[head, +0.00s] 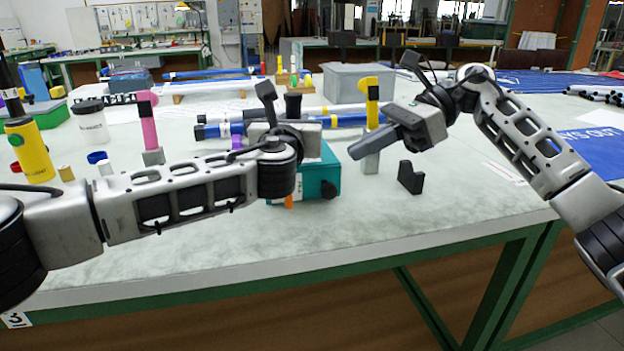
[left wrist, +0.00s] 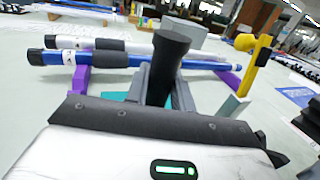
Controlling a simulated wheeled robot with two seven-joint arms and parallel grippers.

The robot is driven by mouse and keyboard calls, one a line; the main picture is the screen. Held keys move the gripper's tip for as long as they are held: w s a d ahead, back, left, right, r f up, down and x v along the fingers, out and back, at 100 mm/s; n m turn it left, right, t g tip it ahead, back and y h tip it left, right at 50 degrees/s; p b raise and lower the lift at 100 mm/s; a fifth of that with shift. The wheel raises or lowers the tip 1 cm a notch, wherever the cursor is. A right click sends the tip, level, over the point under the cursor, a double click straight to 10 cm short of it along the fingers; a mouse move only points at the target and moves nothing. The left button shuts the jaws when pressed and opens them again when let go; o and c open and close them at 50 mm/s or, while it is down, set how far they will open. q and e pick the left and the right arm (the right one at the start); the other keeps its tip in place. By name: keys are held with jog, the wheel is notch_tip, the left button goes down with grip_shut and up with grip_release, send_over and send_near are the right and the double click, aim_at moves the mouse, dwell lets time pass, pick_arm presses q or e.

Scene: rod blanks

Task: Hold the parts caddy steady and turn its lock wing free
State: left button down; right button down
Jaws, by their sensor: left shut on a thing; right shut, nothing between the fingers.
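The parts caddy, a teal box (head: 325,175), stands near the front middle of the table, partly hidden behind my left arm. A black upright post (head: 293,104) rises above it; it also shows in the left wrist view (left wrist: 168,62). My left gripper (head: 298,138) is shut on this post. A dark knob (head: 328,190) sits low on the caddy's front, and an orange tab (head: 289,202) shows below my left wrist. I cannot tell for certain which is the lock wing. My right gripper (head: 362,149) is shut and empty, right of the caddy and apart from it.
A yellow piece on a grey block (head: 371,160) stands close behind my right fingers. A black bracket (head: 411,178) lies right of it. Blue and white rods (head: 345,121) lie behind the caddy. A pink piece (head: 148,125) stands left.

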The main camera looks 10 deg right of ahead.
aim_at(288, 195)
jog(key=shift+n+h, duration=0.4)
jog(key=shift+h, duration=0.1)
jog(key=x, duration=0.6)
jog(key=w+x, duration=0.1)
jog(key=x, duration=0.3)
jog(key=shift+d+f, duration=0.25)
jog(key=shift+f, duration=0.05)
jog(key=shift+r, duration=0.1)
jog(key=shift+w+a+r, duration=0.1)
jog(key=shift+a+r, duration=0.1)
jog(key=shift+r, duration=0.15)
